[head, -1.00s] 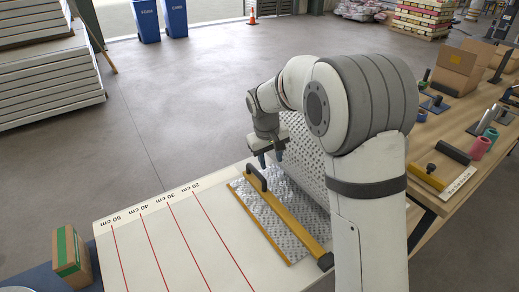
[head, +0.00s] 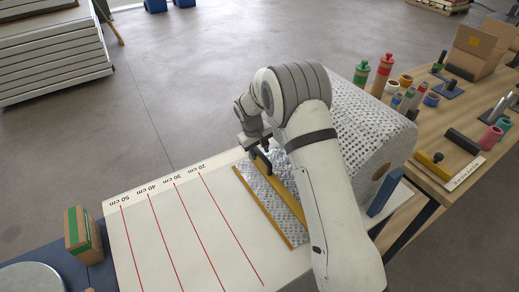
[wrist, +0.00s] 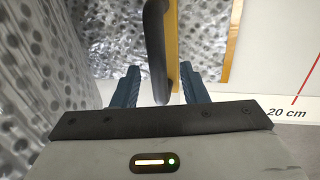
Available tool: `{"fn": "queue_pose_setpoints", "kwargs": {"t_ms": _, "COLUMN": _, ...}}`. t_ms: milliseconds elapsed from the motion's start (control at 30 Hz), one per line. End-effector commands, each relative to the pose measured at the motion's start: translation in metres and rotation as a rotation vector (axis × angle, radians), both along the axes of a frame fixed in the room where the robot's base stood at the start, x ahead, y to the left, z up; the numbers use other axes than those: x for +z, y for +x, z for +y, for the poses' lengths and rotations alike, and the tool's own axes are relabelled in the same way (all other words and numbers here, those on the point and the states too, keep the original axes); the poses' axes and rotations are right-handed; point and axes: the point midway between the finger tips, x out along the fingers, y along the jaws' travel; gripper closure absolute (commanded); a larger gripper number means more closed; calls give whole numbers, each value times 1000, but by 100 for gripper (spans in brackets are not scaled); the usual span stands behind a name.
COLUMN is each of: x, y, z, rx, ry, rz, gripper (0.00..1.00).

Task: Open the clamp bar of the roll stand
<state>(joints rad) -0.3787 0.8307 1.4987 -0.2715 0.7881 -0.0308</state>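The roll stand holds a large roll of silvery bubble wrap (head: 365,115), and a flap of its film (head: 258,182) lies over the white board. The yellow clamp bar (head: 287,195) lies across this film, partly hidden by my arm. Its black handle (head: 264,165) is at the far end of the bar. My gripper (head: 257,150) is at this handle. In the wrist view, my gripper (wrist: 160,88) is open, with one blue finger on each side of the black handle (wrist: 155,45). Gaps show between handle and fingers. The yellow bar (wrist: 172,40) runs just right of the handle.
The white board (head: 150,240) has red lines marked 20 to 50 cm. A cardboard box with green tape (head: 77,230) stands at left. A wooden bench (head: 425,135) with bottles, tape rolls and tools is at right. A stack of panels (head: 50,55) stands far left.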

Motion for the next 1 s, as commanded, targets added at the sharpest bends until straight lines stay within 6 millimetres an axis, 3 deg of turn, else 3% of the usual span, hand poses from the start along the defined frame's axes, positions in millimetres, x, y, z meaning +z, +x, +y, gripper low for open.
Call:
{"fn": "queue_pose_setpoints", "kwargs": {"t_ms": 333, "x": -7, "y": 1, "z": -3, "rx": -3, "ry": 0, "rz": 0, "gripper": 60}}
{"fn": "queue_pose_setpoints", "kwargs": {"t_ms": 833, "x": -6, "y": 1, "z": -3, "rx": -4, "ry": 0, "rz": -1, "gripper": 100}}
{"fn": "queue_pose_setpoints", "kwargs": {"t_ms": 1000, "x": -6, "y": 1, "z": -3, "rx": -4, "ry": 0, "rz": -1, "gripper": 100}}
